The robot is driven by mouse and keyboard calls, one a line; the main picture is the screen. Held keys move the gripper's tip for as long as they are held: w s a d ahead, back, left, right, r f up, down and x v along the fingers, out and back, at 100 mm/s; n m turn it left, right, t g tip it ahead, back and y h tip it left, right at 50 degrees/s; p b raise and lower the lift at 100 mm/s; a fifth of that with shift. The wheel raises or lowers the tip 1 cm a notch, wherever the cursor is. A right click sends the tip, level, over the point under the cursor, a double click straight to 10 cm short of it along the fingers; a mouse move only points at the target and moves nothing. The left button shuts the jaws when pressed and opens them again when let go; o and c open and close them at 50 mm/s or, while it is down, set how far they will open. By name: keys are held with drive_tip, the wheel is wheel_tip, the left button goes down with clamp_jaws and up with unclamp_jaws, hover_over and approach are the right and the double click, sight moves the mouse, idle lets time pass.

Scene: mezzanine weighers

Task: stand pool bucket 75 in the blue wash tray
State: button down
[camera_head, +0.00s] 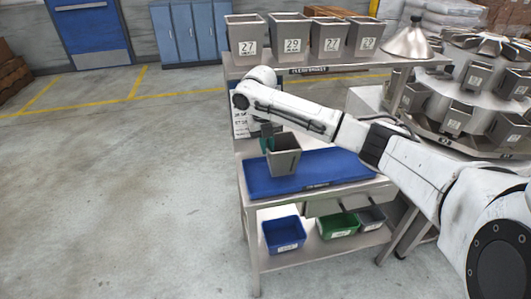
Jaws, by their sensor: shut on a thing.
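A grey metal bucket (286,162) is upright over the left part of the blue wash tray (338,170). My gripper (268,143) is shut on the bucket's upper left rim, with dark green fingers. No number shows on the bucket's visible faces, so I cannot tell whether it is bucket 75. I cannot tell whether its base touches the tray floor or hangs just above it. The tray lies on the middle shelf of a metal rack, and its right part is bare. My arm crosses above and hides part of the tray's back side.
Several numbered buckets (292,47) and a metal funnel (408,42) stand on the rack's top shelf. A blue bin (284,233), a green bin (338,226) and a grey bin sit below. A weigher carousel (470,75) with several buckets is at right. The left floor is clear.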

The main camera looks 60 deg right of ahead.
drive_tip(key=shift+w+a+f+p, duration=0.15)
drive_tip(key=shift+f+p, duration=0.1)
drive_tip(key=shift+f, duration=0.65)
drive_tip(key=shift+w+d+f+p, duration=0.1)
drive_tip(key=shift+f+p, duration=0.15)
drive_tip(key=shift+f, duration=0.6)
drive_tip(key=shift+f, duration=0.1)
drive_tip(key=c, duration=1.1)
unclamp_jaws()
